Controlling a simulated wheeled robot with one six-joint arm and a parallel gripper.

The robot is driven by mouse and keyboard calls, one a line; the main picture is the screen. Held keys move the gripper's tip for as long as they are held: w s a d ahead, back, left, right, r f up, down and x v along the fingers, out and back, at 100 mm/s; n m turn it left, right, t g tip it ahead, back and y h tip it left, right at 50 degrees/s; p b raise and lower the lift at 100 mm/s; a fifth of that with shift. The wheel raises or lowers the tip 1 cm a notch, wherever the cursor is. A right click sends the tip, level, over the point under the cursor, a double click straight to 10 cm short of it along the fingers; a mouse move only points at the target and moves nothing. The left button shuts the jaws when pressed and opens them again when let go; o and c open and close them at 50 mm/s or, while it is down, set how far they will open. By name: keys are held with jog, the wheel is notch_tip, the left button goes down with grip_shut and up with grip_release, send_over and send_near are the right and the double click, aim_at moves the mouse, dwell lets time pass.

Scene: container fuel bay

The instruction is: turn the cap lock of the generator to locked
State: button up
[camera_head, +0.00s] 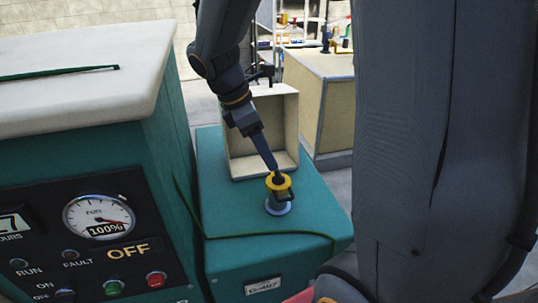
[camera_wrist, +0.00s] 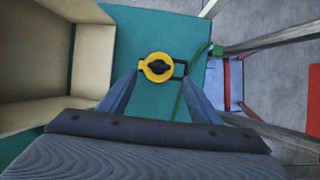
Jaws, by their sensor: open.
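The generator's cap lock is a yellow round cap (camera_head: 278,182) with a dark bar across it, on a pale neck on top of the teal housing (camera_head: 225,215). In the wrist view the yellow cap (camera_wrist: 157,67) shows from above, its dark bar lying roughly across the picture, with a dark shackle-like loop (camera_wrist: 180,68) at its right side. My gripper (camera_head: 272,168) points down at the cap from above. In the wrist view my gripper (camera_wrist: 158,75) is open, with a finger on either side of the cap's lower part. Contact with the bar cannot be told.
An open cream box (camera_head: 262,130) stands just behind the cap. The generator's control panel (camera_head: 85,240) at left reads OFF, with the fuel gauge (camera_head: 98,217) at 100%. A green cord (camera_head: 260,234) runs over the teal housing. A beige cabinet (camera_head: 325,100) stands farther back.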

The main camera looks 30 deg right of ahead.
aim_at(278, 173)
jog(key=x, duration=0.7)
jog(key=shift+d+f, duration=0.2)
jog(key=c, duration=1)
jog(key=shift+c, duration=0.2)
